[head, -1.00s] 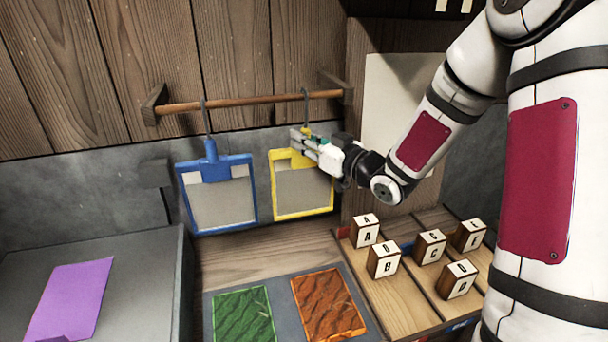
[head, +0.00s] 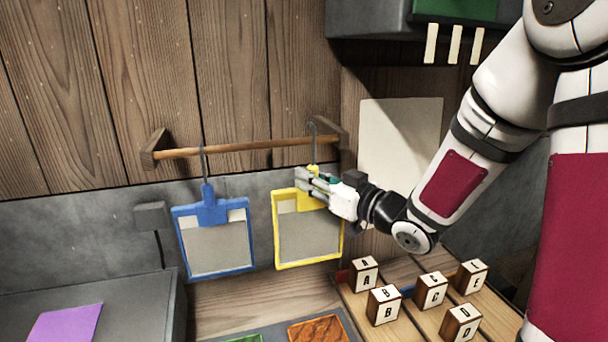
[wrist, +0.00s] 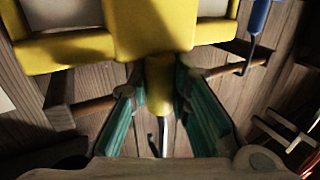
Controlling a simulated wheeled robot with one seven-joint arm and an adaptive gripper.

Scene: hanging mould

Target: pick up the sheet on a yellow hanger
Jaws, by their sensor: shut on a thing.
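The yellow hanger (head: 276,232) is a square frame around a grey sheet (head: 310,236), with a dark hook (head: 313,140) at its top. The hook is at the right end of the wooden rod (head: 245,146); whether it bears on the rod is hard to tell. My gripper (head: 308,184) is shut on the top of the yellow hanger, coming from the right. In the wrist view the yellow neck (wrist: 159,85) stands between my green-padded fingers. The fingers cover part of the hanger's top in the head view.
A blue hanger (head: 214,210) with a grey sheet hangs on the rod to the left. Several lettered blocks (head: 383,305) stand on a wooden rack at lower right. A pale panel (head: 400,140) is behind my arm. A purple sheet (head: 65,322) lies at lower left.

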